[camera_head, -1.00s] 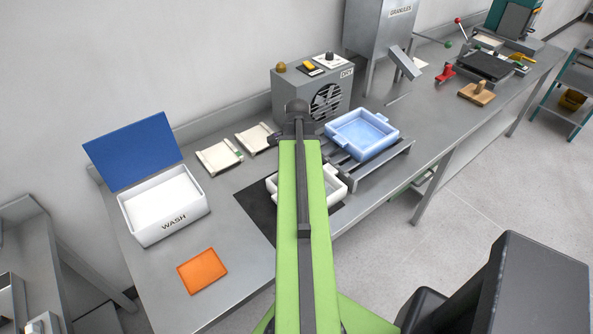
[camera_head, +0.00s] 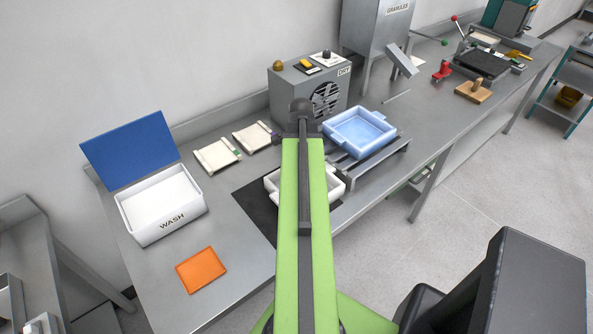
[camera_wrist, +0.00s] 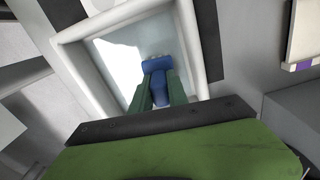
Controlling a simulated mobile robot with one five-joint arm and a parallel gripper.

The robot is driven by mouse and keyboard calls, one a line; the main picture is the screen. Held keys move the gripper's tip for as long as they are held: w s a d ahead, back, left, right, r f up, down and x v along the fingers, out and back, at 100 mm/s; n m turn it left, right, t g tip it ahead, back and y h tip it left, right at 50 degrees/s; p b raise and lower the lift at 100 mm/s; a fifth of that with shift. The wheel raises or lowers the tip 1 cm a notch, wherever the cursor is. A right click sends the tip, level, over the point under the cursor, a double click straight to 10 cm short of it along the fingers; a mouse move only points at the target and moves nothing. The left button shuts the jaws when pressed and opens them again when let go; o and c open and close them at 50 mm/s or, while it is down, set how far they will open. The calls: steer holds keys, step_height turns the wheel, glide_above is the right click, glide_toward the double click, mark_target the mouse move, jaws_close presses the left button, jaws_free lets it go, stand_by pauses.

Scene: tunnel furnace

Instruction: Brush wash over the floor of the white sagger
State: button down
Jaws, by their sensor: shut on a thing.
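The white sagger (camera_head: 336,186) is on a dark mat in the head view, and my green arm covers its middle. In the wrist view the sagger's rim (camera_wrist: 75,72) frames its floor. A bright white patch of wash (camera_wrist: 116,62) covers the left part of the floor; the part around the brush and to its right looks greyer. My gripper (camera_wrist: 160,77) is shut on a blue brush (camera_wrist: 157,82), with a green finger on each side. The brush's bristle end is over the sagger floor; contact is hard to tell. The wash box (camera_head: 160,208) has its blue lid raised.
A blue sagger (camera_head: 361,147) sits on a rail stand right of the white one. A dryer box (camera_head: 309,92) stands behind. Two cream pieces (camera_head: 217,156) lie at the back. An orange tray (camera_head: 201,270) lies front left, with bare bench around it.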

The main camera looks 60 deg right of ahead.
steer(key=shift+s+d, duration=1.2)
steer(key=shift+d, duration=0.1)
steer(key=shift+s+d, duration=1.1)
steer(key=shift+s, duration=0.15)
steer(key=shift+w+a+r, duration=0.1)
steer(key=shift+w+a, duration=0.15)
steer(key=shift+a, duration=0.4)
steer(key=shift+w+a, duration=0.2)
steer(key=shift+a, duration=0.4)
steer(key=shift+s+d, duration=0.2)
steer(key=shift+d, duration=0.45)
steer(key=shift+s+d, duration=0.2)
steer(key=shift+d, duration=0.4)
steer(key=shift+a, duration=0.1)
